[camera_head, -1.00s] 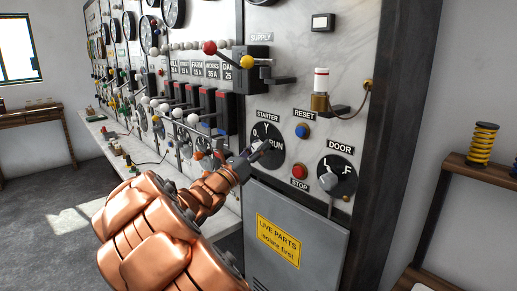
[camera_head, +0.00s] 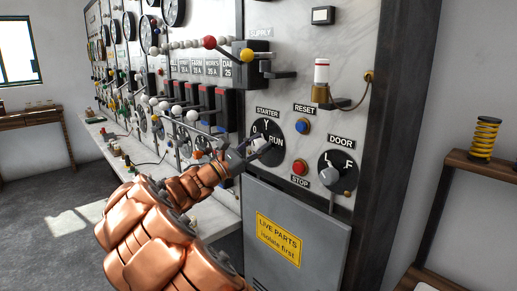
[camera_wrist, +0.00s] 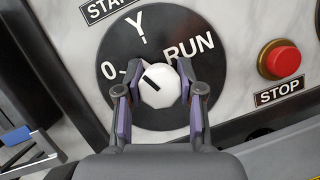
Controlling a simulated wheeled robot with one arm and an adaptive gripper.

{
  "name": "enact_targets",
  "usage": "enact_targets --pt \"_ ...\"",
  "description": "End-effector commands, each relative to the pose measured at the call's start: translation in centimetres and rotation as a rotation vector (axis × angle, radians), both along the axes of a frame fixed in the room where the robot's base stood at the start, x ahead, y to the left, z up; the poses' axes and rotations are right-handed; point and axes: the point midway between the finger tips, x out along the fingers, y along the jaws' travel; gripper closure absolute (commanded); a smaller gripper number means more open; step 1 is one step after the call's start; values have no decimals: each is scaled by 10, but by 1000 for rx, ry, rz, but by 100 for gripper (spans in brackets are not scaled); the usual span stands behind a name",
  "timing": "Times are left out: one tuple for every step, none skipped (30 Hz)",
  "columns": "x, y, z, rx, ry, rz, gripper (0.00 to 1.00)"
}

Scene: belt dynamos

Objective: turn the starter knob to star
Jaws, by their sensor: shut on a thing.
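The starter knob is a pale round knob (camera_wrist: 160,88) at the centre of a black dial (camera_wrist: 205,75) marked 0, Y and RUN. Its black pointer line slants up-left, between 0 and Y in the wrist view. My gripper (camera_wrist: 158,88) has one finger on each side of the knob and is shut on it. In the head view my gripper (camera_head: 250,151) reaches the starter dial (camera_head: 278,155) from the lower left and covers part of it.
The red STOP button (camera_wrist: 281,60) is right of the dial. The blue RESET button (camera_head: 303,126) and DOOR dial (camera_head: 345,161) are also to the right. A lever with a red ball (camera_head: 209,42) juts out above. Several white-knobbed switches stand to the left.

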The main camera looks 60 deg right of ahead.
Motion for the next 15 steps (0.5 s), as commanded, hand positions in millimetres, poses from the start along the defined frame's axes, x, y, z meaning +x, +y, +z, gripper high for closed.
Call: enact_targets --pt "1 0 -2 -12 -45 1 97" --pt "1 0 -2 -18 -69 1 97" --pt "0 0 -3 -27 -100 0 97" --pt "0 0 -3 -34 -125 0 97" --pt "0 0 -3 -40 -147 0 97" --pt "0 0 -2 -47 -177 1 97" --pt "0 0 -2 -53 -199 2 97" --pt "0 0 -2 -58 -218 3 97" --pt "0 0 -2 -65 -242 2 97" --pt "0 0 -2 -71 -259 3 97" --pt "0 0 -2 -75 -275 2 97" --pt "-1 0 -2 -80 -295 1 97" --pt "-1 0 -2 -85 -308 0 97" --pt "-1 0 -2 -88 -321 -1 97" --pt "-1 0 -2 -94 -337 -1 97"
